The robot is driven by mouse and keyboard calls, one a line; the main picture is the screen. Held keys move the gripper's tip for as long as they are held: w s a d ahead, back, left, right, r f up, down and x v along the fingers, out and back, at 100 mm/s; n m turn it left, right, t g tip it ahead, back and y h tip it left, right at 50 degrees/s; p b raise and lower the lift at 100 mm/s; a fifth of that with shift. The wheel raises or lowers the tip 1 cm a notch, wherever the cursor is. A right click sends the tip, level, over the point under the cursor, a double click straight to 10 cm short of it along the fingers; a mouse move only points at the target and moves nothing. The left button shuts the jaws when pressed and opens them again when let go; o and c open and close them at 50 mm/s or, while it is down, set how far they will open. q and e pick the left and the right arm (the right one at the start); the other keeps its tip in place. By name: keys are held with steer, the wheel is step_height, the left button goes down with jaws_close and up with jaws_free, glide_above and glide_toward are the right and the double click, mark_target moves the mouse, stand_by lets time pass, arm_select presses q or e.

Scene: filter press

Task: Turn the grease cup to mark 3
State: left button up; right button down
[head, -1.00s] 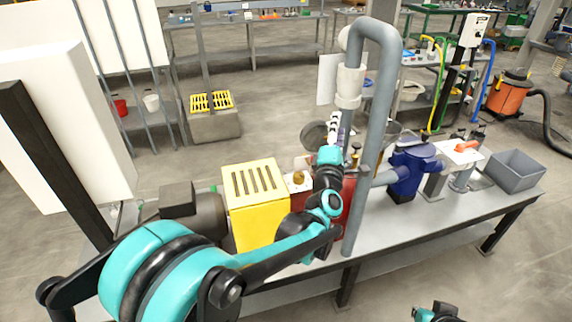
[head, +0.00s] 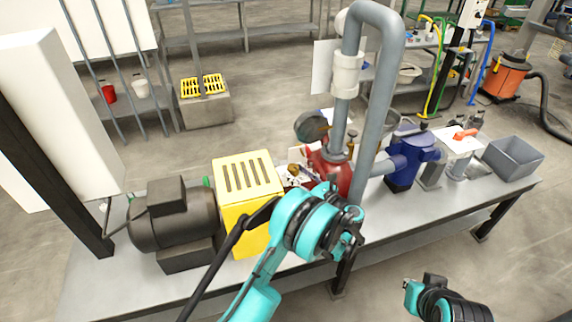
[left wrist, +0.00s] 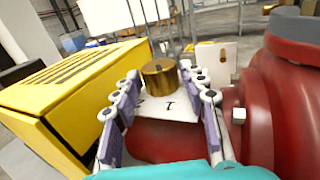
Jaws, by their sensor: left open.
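The grease cup (left wrist: 158,77) is a brass knurled cap in the left wrist view. It stands above a white plate (left wrist: 172,107) with dark marks, one like a 1; I cannot read the cup's setting. My left gripper (left wrist: 160,70) is open, its two purple-padded fingers on either side of the cup. I see no clear contact between pads and cup. In the head view my left wrist stands before the red pump housing (head: 335,172) and largely hides the cup and fingers. Part of my right arm shows at the lower right; its gripper is not visible.
A yellow slotted guard (head: 248,195) is left of the cup, with a dark motor (head: 172,217) beyond it. A grey vertical pipe (head: 380,110) rises on the right. A blue valve body (head: 408,155) and grey bin (head: 512,157) stand farther right on the bench.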

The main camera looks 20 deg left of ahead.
mark_target(289, 167)
arm_select(q)
steer(key=b+x, duration=0.1)
steer(key=x, duration=0.3)
steer(key=shift+w+a+f, duration=0.15)
steer(key=shift+a, duration=0.15)
steer(key=shift+x, duration=0.8)
steer(key=shift+d, duration=0.1)
jaws_close()
